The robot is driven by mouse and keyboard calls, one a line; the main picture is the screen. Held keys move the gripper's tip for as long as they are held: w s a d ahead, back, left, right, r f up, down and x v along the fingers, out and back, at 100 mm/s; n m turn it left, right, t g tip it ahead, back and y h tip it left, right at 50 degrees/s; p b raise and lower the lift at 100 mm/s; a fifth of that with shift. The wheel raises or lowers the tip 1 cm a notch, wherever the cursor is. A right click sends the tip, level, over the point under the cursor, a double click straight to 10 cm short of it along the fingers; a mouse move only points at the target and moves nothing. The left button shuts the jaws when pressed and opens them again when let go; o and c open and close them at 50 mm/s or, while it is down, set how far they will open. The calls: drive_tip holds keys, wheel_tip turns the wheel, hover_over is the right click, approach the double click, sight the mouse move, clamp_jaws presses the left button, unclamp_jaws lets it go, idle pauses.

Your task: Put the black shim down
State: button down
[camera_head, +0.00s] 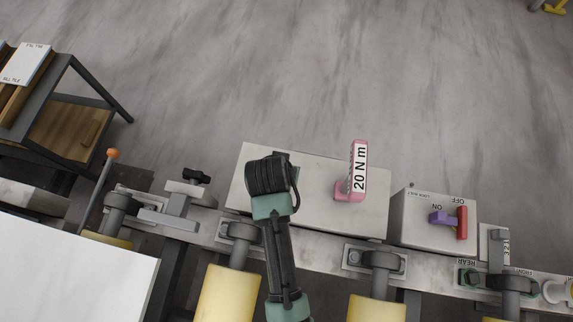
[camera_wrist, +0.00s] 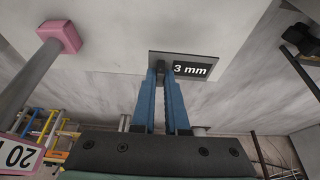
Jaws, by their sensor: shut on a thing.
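The black shim (camera_wrist: 212,74) is a thin dark rectangular plate with a white "3 mm" label, seen in the wrist view. My gripper (camera_wrist: 163,78) has its blue fingers shut on the near edge of the shim. The shim is in front of the pale slab's surface (camera_wrist: 115,30); I cannot tell whether it touches it. In the head view my gripper is hidden under my dark wrist, above the left part of the pale slab (camera_head: 315,205).
A pink-ended tool (camera_head: 350,188) with a "20 N m" tag stands on the slab, right of my wrist. A grey switch box (camera_head: 420,225) with purple and red levers is further right. A black-knobbed clamp (camera_head: 185,195) is at left. Bare slab lies between wrist and tool.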

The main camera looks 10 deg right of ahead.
drive_tip(key=shift+f+b, duration=0.3)
drive_tip(key=shift+f, duration=2.35)
drive_tip(key=c, duration=0.9)
unclamp_jaws()
drive_tip(key=shift+f, duration=0.15)
